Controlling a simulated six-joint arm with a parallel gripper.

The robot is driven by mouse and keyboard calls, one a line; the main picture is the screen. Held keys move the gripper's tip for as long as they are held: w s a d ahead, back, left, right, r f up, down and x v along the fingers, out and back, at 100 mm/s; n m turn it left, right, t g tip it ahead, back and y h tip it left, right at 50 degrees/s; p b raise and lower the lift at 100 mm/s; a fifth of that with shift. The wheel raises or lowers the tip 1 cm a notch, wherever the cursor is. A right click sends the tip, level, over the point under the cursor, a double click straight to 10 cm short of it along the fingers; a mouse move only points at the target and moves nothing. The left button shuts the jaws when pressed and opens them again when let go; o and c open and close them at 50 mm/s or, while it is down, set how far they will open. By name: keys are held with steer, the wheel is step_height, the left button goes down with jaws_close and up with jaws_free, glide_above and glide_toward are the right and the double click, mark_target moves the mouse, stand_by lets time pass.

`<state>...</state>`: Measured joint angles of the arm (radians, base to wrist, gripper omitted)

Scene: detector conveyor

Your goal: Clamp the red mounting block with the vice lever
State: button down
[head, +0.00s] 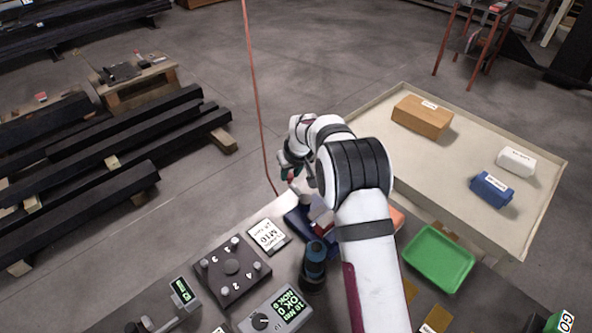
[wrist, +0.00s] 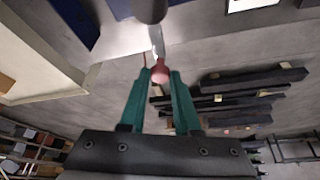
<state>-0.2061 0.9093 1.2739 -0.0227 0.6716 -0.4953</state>
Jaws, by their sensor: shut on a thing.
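My gripper (wrist: 160,80) has two green fingers, shut on the red knob (wrist: 160,75) at the end of the vice's metal lever (wrist: 157,42). In the head view, my gripper (head: 291,173) is beyond the bench's far edge, partly covered by my arm. The blue vice (head: 297,219) is below and in front of it, largely hidden by my arm. A red block (head: 322,222), seemingly the mounting block, shows at the vice beside my arm. Its exact seating between the jaws cannot be told.
A dark blue cylindrical tool (head: 313,268) stands close in front of the vice. A numbered dark plate (head: 231,270), an M10 card (head: 268,238) and a display box (head: 279,312) lie to the left. A green tray (head: 438,259) is right of my arm. A beige table (head: 470,165) stands behind.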

steer(key=shift+s+a+n+g+y, duration=0.45)
steer(key=shift+s+n, duration=0.3)
steer(key=shift+n, duration=0.8)
steer(key=shift+s+a+n+g+y, duration=0.4)
steer(key=shift+s+n, duration=0.4)
steer(key=shift+n, duration=0.8)
steer(key=shift+s+a+n+g+y, duration=0.3)
steer(key=shift+s+n+g+y, duration=0.35)
steer(key=shift+n, duration=0.9)
steer(key=shift+s+h, duration=0.2)
steer(key=shift+h, duration=0.1)
steer(key=c, duration=0.6)
jaws_free()
steer(key=shift+w, duration=0.1)
steer(key=v, duration=1.5)
steer(key=shift+d+r, duration=0.2)
steer(key=shift+r, duration=0.15)
